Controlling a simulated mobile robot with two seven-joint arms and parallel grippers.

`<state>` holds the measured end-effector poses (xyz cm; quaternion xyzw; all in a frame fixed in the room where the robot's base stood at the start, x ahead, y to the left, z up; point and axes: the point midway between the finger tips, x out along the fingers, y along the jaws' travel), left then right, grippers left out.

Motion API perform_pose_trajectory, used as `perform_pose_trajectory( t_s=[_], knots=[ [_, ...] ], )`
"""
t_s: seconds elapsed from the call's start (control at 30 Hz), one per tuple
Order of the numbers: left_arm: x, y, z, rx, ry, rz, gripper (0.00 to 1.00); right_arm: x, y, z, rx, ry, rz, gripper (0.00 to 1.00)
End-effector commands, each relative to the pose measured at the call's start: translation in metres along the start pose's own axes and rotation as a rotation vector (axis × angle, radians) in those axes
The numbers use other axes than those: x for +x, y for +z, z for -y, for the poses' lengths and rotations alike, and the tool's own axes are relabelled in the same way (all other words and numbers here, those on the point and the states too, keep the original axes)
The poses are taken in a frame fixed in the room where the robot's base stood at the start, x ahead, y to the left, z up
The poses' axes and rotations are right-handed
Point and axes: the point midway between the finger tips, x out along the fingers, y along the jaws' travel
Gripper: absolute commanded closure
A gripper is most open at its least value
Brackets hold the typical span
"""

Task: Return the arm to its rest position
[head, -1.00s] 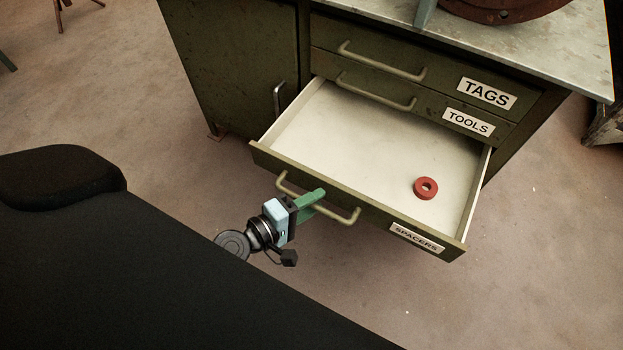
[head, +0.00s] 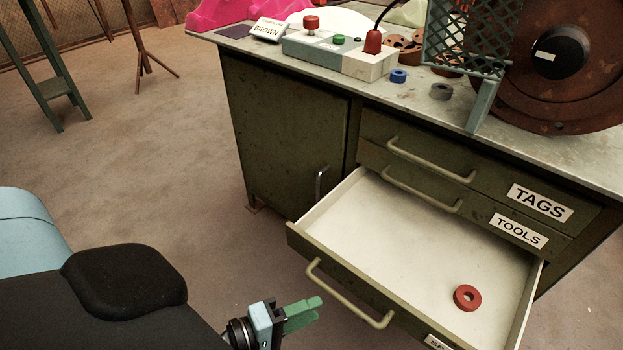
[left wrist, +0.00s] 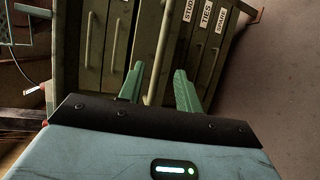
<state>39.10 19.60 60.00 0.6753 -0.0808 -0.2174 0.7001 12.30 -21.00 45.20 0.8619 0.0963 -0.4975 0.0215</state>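My left gripper (head: 312,306) has green fingers and a light blue body. In the head view it is in front of the open drawer, left of and apart from the drawer's handle (head: 345,297). In the left wrist view its two fingers (left wrist: 160,88) stand apart with nothing gripped, and a drawer front with a handle shows beyond them. The open drawer (head: 400,235) is pale inside and holds one red ring (head: 467,298). Its front label is partly cut off at the bottom edge. My right gripper is not in view.
The green cabinet (head: 285,140) has closed TAGS (head: 540,203) and TOOLS (head: 518,231) drawers above the open one. Its top holds a button box (head: 340,55), a blue ring (head: 398,76), a grey ring (head: 441,91) and a large rusty flange (head: 520,110).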

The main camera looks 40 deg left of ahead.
Motion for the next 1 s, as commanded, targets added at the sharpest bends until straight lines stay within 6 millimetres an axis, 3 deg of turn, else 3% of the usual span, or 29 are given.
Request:
perform_pose_trajectory(
  t_s=[0.27,0.47,0.8,1.0],
  knots=[
    [0.0,0.0,0.001,0.003,-0.002,0.0,0.66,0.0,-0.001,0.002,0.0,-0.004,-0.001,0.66],
    [-0.017,0.015,0.028,0.156,-0.081,0.016,0.66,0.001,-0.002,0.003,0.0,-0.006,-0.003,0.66],
    [-0.102,0.062,0.126,0.765,-0.428,0.171,0.66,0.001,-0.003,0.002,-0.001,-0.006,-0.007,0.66],
    [-0.16,0.079,0.169,1.075,-0.625,0.319,0.66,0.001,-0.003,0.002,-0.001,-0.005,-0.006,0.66]
  ],
)
